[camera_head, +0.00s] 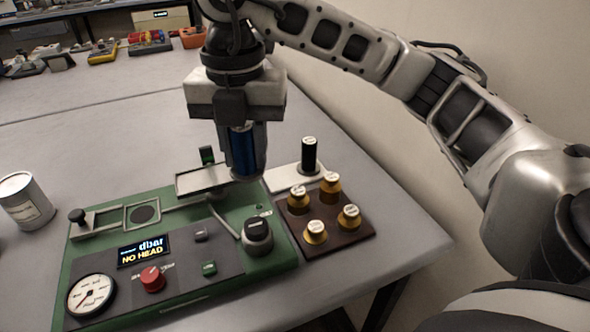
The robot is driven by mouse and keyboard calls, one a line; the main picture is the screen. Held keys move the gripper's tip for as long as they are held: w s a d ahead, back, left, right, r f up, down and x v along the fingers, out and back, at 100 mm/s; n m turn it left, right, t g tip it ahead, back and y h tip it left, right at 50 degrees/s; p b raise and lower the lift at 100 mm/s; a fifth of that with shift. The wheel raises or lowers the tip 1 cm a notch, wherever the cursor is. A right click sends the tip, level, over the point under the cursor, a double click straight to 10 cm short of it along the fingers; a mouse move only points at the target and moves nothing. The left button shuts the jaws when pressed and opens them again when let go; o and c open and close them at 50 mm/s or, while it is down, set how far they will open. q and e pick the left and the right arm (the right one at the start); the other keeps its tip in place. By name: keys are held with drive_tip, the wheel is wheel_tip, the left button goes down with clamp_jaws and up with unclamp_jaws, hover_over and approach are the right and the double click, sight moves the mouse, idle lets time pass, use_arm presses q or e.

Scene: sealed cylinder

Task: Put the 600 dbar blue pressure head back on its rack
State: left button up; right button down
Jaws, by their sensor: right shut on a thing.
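The blue pressure head (241,143) is a dark blue cylinder, upright between the fingers of my right gripper (243,168). The fingers cover its sides, and any marking for 600 dbar cannot be read. The gripper points down above the back right of the green tester, near a light rack plate (283,178). A black head (309,155) with a pale top stands on the right of this plate. The plate's left part is partly hidden by the gripper. My left gripper is not in view.
The green tester (215,283) shows "dbar NO HEAD" on its display (142,251). A brown block (345,229) with several brass pieces stands to its right, near the table edge. A silver can (25,201) stands at left. Small instruments lie far back.

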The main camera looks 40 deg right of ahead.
drive_tip(key=shift+m, duration=0.5)
drive_tip(key=w+d+f, duration=0.2)
drive_tip(key=d, duration=0.1)
drive_tip(key=w+d+f+b, duration=0.1)
drive_tip(key=w+d+f, duration=0.4)
drive_tip(key=d+f, duration=0.1)
drive_tip(key=shift+w+d+f, duration=0.1)
drive_tip(key=shift+w+d, duration=0.25)
drive_tip(key=shift+w+d+f, duration=0.15)
drive_tip(key=shift+d, duration=0.1)
drive_tip(key=f, duration=0.2)
drive_tip(key=d+f, duration=0.1)
drive_tip(key=shift+w+f+p, duration=0.25)
drive_tip(key=shift+w+p, duration=0.05)
drive_tip(key=shift+f, duration=0.35)
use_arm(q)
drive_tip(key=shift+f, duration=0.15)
use_arm(e)
drive_tip(key=shift+a+f, duration=0.1)
drive_tip(key=shift+f, duration=0.1)
